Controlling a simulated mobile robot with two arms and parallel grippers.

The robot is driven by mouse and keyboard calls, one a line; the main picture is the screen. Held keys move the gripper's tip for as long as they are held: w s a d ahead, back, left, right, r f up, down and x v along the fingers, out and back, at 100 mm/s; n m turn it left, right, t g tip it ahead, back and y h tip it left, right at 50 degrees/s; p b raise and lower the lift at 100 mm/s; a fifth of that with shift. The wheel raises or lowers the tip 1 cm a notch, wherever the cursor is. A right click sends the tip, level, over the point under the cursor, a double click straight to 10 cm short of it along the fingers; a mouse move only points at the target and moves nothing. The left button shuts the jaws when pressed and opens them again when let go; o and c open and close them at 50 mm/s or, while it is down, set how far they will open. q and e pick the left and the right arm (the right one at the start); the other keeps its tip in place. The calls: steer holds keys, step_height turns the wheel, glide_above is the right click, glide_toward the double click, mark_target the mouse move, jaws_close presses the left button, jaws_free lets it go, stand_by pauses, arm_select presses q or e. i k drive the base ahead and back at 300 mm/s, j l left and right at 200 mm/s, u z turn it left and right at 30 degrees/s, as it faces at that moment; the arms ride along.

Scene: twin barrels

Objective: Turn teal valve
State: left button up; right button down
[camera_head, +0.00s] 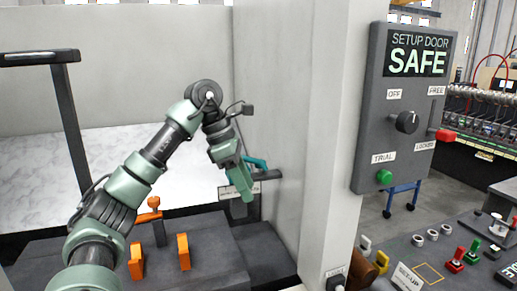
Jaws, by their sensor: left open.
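The teal valve (258,163) shows as a small teal handle above a dark bracket, at the foot of the light wall panel. My left gripper (243,194) hangs just in front of it and to its left, fingers pointing down, and hides part of it. The gripper is open. I cannot tell whether it touches the valve. A white label (230,190) sits below the valve, partly covered by the gripper. My right gripper is not in view.
Orange handles (183,252) stand on the dark block in front. A light post (335,120) rises right of the valve. A grey panel (405,105) reading "SETUP DOOR SAFE" carries a black knob, a red lever and a green button. A control desk with colored switches lies lower right.

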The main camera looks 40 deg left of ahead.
mark_target(260, 169)
steer(key=i+j, duration=0.4)
steer(key=j, duration=0.2)
steer(key=i+j, duration=0.45)
steer(key=j, duration=0.1)
